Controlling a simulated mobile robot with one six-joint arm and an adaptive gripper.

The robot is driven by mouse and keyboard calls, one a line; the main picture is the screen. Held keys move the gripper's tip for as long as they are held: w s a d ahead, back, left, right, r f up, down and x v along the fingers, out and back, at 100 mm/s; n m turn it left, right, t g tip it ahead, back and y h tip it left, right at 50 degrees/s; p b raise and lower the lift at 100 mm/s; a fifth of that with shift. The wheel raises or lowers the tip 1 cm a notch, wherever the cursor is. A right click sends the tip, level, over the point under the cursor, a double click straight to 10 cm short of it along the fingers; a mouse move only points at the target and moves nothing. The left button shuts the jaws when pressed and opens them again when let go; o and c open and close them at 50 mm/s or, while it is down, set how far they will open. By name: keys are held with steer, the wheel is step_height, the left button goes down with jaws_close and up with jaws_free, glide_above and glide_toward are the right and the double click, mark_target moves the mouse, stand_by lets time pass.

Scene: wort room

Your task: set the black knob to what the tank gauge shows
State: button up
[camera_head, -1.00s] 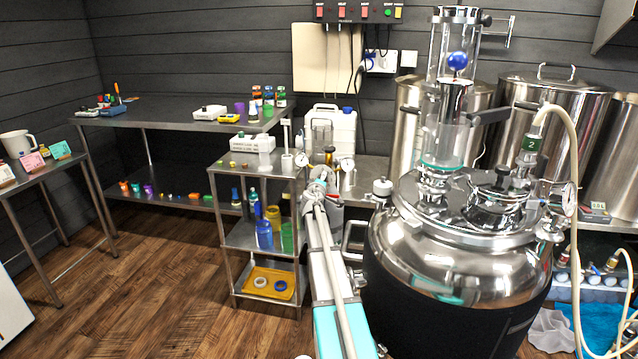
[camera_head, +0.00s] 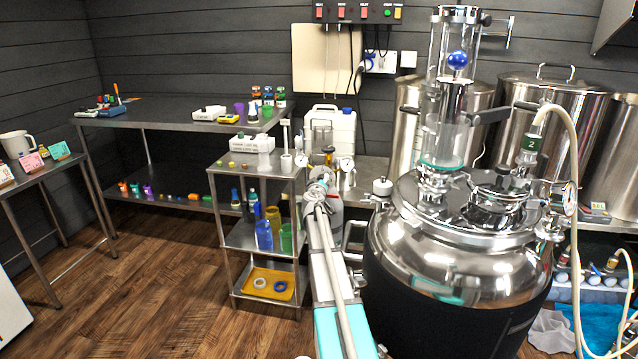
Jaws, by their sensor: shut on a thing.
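My gripper (camera_head: 319,183) is at the far end of my arm, against the front of a regulator with two small round white gauges, a left gauge (camera_head: 302,160) and a right gauge (camera_head: 347,164). It appears shut on the black knob there. The knob itself is hidden behind the gripper and wrist, so its setting cannot be read. The tank gauge (camera_head: 570,199) is a round dial on the right side of the steel tank (camera_head: 455,262). It is seen nearly edge-on, and its reading is too small to tell.
A steel shelf cart (camera_head: 265,238) with bottles and a yellow tray stands close left of my arm. A white canister (camera_head: 332,128) is behind the regulator. A pale hose (camera_head: 573,150) hangs at the tank's right. The wood floor at left is clear.

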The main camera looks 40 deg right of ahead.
steer(key=shift+w+d, duration=0.1)
steer(key=o, duration=1.1)
steer(key=shift+c, duration=0.2)
steer(key=shift+o, duration=0.4)
steer(key=shift+s, duration=0.2)
